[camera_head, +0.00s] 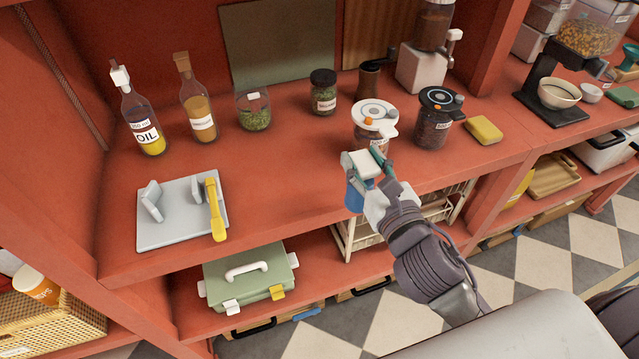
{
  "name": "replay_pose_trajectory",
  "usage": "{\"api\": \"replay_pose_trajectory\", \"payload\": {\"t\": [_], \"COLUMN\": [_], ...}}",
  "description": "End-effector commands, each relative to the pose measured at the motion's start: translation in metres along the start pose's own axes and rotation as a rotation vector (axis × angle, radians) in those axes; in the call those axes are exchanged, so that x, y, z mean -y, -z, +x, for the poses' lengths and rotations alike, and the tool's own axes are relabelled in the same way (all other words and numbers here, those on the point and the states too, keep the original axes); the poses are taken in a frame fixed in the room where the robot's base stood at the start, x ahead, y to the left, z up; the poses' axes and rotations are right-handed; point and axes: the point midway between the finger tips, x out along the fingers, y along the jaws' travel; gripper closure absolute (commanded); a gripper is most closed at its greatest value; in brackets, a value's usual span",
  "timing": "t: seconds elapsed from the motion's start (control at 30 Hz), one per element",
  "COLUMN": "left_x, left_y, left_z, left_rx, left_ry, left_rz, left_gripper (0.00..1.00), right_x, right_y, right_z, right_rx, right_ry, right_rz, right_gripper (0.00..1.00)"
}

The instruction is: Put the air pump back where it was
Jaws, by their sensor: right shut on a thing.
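The air pump (356,196) has a blue body, and a white block shows at its top. It is held upright in front of the red shelf's front edge. My right gripper (376,172) is shut on it, with the arm coming in from the lower right. A canister with a white lid (373,113) stands just behind the pump and is partly hidden by the gripper. A canister with a black lid (434,125) stands to its right. My left gripper is not in view.
A grey board (160,235) with white uprights and a yellow-handled tool (213,205) lies at left. An oil bottle (145,125), a second bottle (198,105) and jars stand behind. A yellow sponge (483,130) lies right. The shelf's middle (290,165) is clear.

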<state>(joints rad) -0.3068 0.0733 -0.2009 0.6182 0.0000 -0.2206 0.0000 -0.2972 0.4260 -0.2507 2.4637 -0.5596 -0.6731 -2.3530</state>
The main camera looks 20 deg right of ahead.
Motion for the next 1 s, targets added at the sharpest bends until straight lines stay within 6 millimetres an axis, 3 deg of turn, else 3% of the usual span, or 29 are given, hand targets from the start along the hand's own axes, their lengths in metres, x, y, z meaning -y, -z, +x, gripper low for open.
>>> {"api": "replay_pose_trajectory", "payload": {"t": [0.23, 0.43, 0.8, 1.0], "left_x": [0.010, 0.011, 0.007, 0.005], "left_y": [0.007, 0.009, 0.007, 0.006], "left_z": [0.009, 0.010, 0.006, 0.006], "left_rx": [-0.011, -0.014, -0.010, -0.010], "left_ry": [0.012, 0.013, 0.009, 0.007], "left_rz": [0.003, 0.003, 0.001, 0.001], "left_gripper": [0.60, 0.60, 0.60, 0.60], "right_x": [0.012, 0.017, -0.018, -0.032], "right_y": [-0.033, -0.043, 0.002, 0.020], "right_z": [0.028, 0.041, 0.109, 0.136], "right_rx": [0.009, 0.003, -0.001, 0.001], "right_ry": [-0.011, -0.006, -0.005, -0.005], "right_rz": [-0.007, 0.001, 0.008, 0.004], "right_gripper": [1.00, 1.00, 1.00, 1.00]}}
